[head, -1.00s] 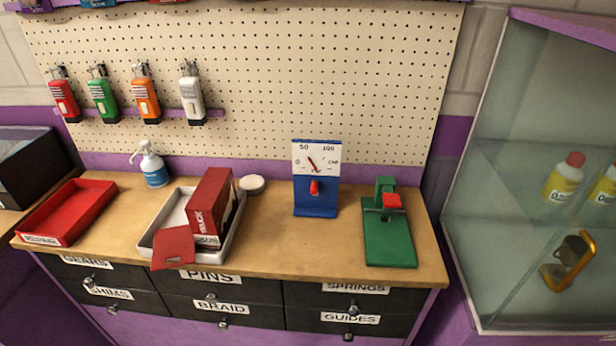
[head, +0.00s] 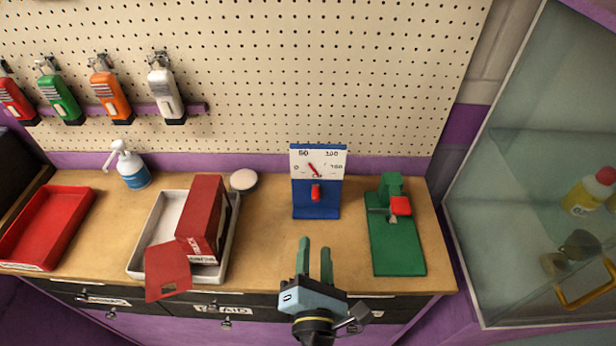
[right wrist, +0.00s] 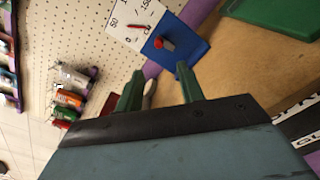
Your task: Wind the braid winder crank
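No part is labelled as a braid winder, so I cannot tell which thing it is. A blue stand (head: 316,204) with a white dial (head: 317,161) and a red lever (head: 316,192) stands upright at the back of the bench. To its right is a green device (head: 398,245) with a red block (head: 401,206). A gold bracket with a dark round part (head: 585,288) shows inside the glass cabinet. My right gripper (head: 315,246) is open and empty, over the bench's front, apart from the blue stand. In the right wrist view its fingers (right wrist: 159,78) point towards the blue stand (right wrist: 176,50).
A white tray (head: 140,262) holds a red box (head: 203,220) and a red flap piece (head: 166,272). A red tray (head: 45,228), a pump bottle (head: 131,168) and a round white lid (head: 243,180) are also on the bench. The glass cabinet (head: 520,215) stands at the right.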

